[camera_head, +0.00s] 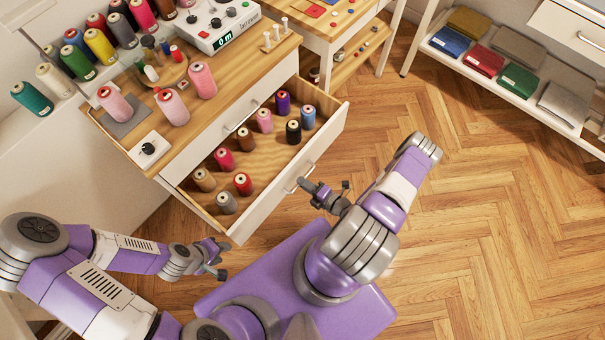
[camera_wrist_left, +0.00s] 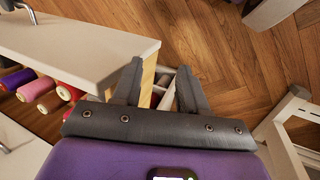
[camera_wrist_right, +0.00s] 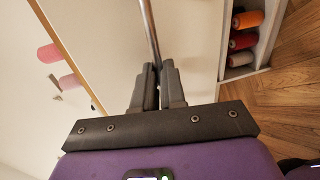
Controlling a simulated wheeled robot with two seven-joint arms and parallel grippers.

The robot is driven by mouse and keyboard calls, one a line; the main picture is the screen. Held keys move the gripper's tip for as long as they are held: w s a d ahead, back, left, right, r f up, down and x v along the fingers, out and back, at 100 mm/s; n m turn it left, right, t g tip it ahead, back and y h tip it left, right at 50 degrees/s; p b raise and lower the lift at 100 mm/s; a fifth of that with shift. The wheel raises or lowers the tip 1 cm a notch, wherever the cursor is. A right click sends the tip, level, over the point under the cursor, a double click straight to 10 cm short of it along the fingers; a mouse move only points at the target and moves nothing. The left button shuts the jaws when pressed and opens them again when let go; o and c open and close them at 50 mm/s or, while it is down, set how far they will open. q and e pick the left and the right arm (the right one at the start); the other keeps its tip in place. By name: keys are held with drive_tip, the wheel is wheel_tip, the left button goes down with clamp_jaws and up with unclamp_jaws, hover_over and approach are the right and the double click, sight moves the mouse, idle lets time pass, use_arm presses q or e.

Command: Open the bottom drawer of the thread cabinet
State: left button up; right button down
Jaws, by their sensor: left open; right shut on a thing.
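The thread cabinet (camera_head: 185,155) has a wooden top and white drawers. Its lower visible drawer (camera_head: 265,208) stands pulled out, with thread spools inside; the upper drawer above it is closed. My right gripper (camera_head: 312,188) is at the pulled-out drawer's front, shut on its metal handle (camera_head: 298,183). In the right wrist view the fingers (camera_wrist_right: 157,68) close on the handle bar (camera_wrist_right: 149,30). My left gripper (camera_head: 219,259) is open and empty, apart from the drawer's near left corner. Whether anything lies below this drawer is hidden in the head view.
Spools, a scale (camera_head: 217,22) and small items stand on the cabinet top. A wooden side table (camera_head: 335,30) is behind, and a shelf with folded cloths (camera_head: 515,80) is at the upper right. The wooden floor (camera_head: 480,210) to the right is clear.

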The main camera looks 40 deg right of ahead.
drive_tip(key=c, duration=1.2)
unclamp_jaws()
drive_tip(key=p+v, duration=0.1)
drive_tip(key=v, duration=0.6)
drive_tip(key=shift+s, duration=0.25)
drive_tip(key=shift+d, duration=0.1)
